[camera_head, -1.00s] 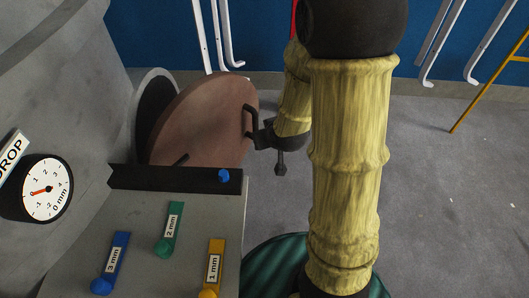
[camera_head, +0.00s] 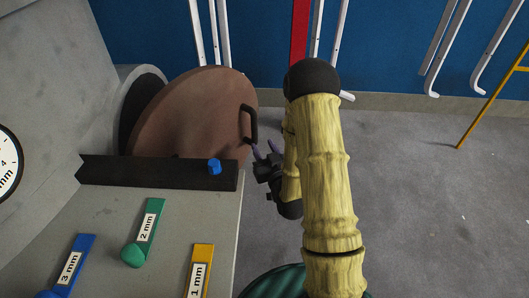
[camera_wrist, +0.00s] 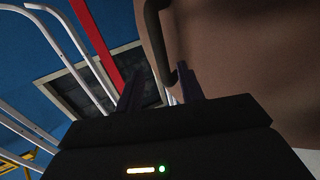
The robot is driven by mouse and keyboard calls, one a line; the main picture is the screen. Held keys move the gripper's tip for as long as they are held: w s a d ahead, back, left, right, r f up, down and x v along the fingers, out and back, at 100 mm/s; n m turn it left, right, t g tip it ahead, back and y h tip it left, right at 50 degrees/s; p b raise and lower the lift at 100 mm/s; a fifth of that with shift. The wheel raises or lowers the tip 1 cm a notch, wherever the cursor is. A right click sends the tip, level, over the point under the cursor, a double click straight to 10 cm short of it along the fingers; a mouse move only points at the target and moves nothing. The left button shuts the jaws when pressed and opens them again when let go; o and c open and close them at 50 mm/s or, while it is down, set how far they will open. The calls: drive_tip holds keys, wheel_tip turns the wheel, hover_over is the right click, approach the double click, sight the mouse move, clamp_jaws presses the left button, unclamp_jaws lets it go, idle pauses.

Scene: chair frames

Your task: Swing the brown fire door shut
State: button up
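The brown fire door (camera_head: 190,115) is a round disc standing ajar beside the dark round opening (camera_head: 138,100) of the grey boiler. A black bar handle (camera_head: 250,123) sits near its right edge. My gripper (camera_head: 265,150) is just below and right of the handle in the head view, its two purplish fingers apart. In the wrist view the fingers of my gripper (camera_wrist: 160,85) are spread, and the handle (camera_wrist: 160,35) reaches down toward the gap between them, near the right finger. I cannot tell whether they touch. The brown door face (camera_wrist: 240,60) fills the upper right there.
A dark ledge (camera_head: 130,174) with a blue knob (camera_head: 214,166) runs below the door. Blue, green (camera_head: 146,232) and yellow labelled levers lie on the grey surface in front. White rails and a yellow ladder stand at the blue wall. Grey floor (camera_head: 410,190) at right is clear.

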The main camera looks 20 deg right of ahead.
sight(255, 131)
drive_tip(key=w+p, duration=0.1)
drive_tip(key=w, duration=0.1)
drive_tip(key=w+p, duration=0.1)
drive_tip(key=w, duration=0.2)
drive_tip(key=w+p, duration=0.1)
drive_tip(key=w, duration=0.1)
drive_tip(key=shift+w+a+r, duration=0.1)
drive_tip(key=shift+w+a, duration=0.25)
drive_tip(key=shift+w, duration=0.15)
drive_tip(key=shift+c, duration=0.9)
clamp_jaws()
